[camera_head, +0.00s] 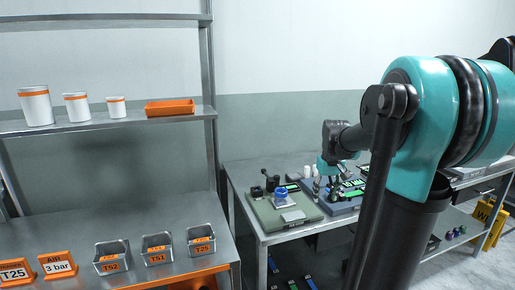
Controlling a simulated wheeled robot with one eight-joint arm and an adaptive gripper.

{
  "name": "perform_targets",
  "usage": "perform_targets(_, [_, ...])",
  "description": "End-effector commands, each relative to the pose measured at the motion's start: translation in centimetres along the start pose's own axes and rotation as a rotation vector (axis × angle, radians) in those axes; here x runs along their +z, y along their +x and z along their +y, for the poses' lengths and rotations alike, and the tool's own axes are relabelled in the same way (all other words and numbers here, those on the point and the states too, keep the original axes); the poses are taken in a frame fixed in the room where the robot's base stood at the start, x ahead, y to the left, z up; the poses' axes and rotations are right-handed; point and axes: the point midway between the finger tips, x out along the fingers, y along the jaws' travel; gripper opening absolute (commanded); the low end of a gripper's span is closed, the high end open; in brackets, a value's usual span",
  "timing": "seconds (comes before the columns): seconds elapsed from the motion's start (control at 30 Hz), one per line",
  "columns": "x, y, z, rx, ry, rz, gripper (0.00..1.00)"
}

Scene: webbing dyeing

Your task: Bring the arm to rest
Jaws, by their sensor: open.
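My arm reaches in from the right of the head view, with a large teal joint and dark links in the foreground. Its far end bends down over the metal workbench (262,232). My gripper (324,191) is small in the picture, open, and points down near the gap between two bench devices. I see nothing held in it. Whether its fingertips touch anything is too small to tell. The near arm links hide part of the bench.
A grey-green device (257,211) stands on the bench left of my gripper, a dark blue one (340,208) beside it. At left, a metal shelf (150,120) bears white canisters and an orange tray (169,107); labelled bins (157,247) stand below. A yellow sign (484,214) stands far right.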

Motion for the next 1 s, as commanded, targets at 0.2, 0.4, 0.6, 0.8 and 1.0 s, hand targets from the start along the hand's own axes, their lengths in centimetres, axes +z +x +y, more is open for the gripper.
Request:
perform_targets(0.2, [10.6, 6.4, -5.3, 0.005, 0.05, 0.114, 0.48])
perform_targets(0.4, [18.2, 10.6, -8.0, -0.004, 0.089, 0.192, 0.48])
perform_targets(0.6, [21.1, 12.1, -8.9, -0.01, 0.106, 0.222, 0.48])
perform_targets(0.8, [21.2, 12.2, -8.9, -0.01, 0.108, 0.224, 0.48])
perform_targets(1.0, [21.2, 12.2, -8.9, -0.01, 0.108, 0.223, 0.48])
